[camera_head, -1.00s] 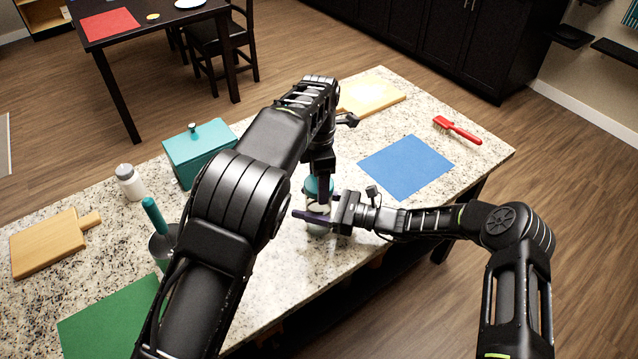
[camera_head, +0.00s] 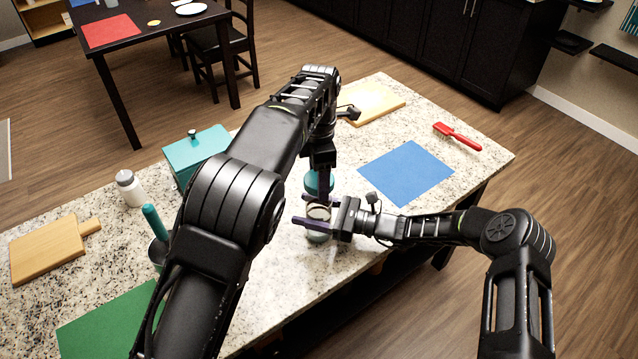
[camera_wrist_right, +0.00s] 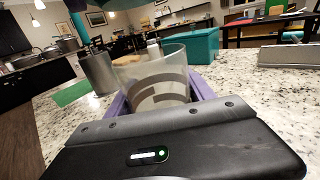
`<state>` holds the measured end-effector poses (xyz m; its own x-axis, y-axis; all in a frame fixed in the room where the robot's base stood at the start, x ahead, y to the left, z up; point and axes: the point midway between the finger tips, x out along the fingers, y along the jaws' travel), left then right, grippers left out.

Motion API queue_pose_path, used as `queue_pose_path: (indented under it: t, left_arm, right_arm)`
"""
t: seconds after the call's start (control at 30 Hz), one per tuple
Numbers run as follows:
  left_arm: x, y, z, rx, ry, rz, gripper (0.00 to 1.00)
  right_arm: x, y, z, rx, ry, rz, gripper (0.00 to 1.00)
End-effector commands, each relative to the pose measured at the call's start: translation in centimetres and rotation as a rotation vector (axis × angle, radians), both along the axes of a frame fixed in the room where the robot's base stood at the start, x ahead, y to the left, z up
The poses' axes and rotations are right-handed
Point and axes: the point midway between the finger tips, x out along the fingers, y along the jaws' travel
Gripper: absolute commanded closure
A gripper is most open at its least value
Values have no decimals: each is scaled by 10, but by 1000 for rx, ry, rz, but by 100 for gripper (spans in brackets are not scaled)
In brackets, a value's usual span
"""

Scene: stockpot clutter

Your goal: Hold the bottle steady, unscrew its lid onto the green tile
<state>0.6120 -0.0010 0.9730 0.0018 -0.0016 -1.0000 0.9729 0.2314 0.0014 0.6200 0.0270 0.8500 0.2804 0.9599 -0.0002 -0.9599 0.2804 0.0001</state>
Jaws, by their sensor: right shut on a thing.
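The bottle (camera_head: 318,236) is a clear jar standing upright near the counter's front edge. My right gripper (camera_head: 310,210) is shut around it from the right, its purple fingers on both sides. The wrist view shows the bottle (camera_wrist_right: 155,85) with its top rim open. The teal lid (camera_head: 312,184) is just above the bottle, apart from it, between the fingers of my left gripper (camera_head: 321,184), which points down and is shut on it. Part of the lid also shows at the top of the wrist view (camera_wrist_right: 97,8). The green tile (camera_head: 112,325) lies at front left, partly behind my left arm.
A grey canister with a teal handle (camera_head: 153,222) stands by the green tile, partly hidden. A teal box (camera_head: 195,152), white bottle (camera_head: 130,188) and cutting board (camera_head: 50,250) are on the left. A blue tile (camera_head: 406,172), red brush (camera_head: 458,137) and wooden board (camera_head: 372,102) are right.

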Motion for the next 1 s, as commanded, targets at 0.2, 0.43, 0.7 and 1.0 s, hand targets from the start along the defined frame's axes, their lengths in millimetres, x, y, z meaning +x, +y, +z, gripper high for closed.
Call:
queue_pose_path:
  t: [0.2, 0.43, 0.7, 1.0]
  left_arm:
    - [0, 0, 17, 0, 1, -1, 85]
    - [0, 0, 17, 1, 1, -1, 85]
    - [0, 0, 17, 1, 1, -1, 85]
    - [0, 0, 16, 1, 1, -1, 85]
  right_arm:
    - [0, 0, 0, 0, 0, 0, 100]
    - [0, 0, 0, 0, 0, 0, 35]
    - [0, 0, 0, 0, 0, 0, 13]
    - [0, -1, 0, 0, 0, -1, 13]
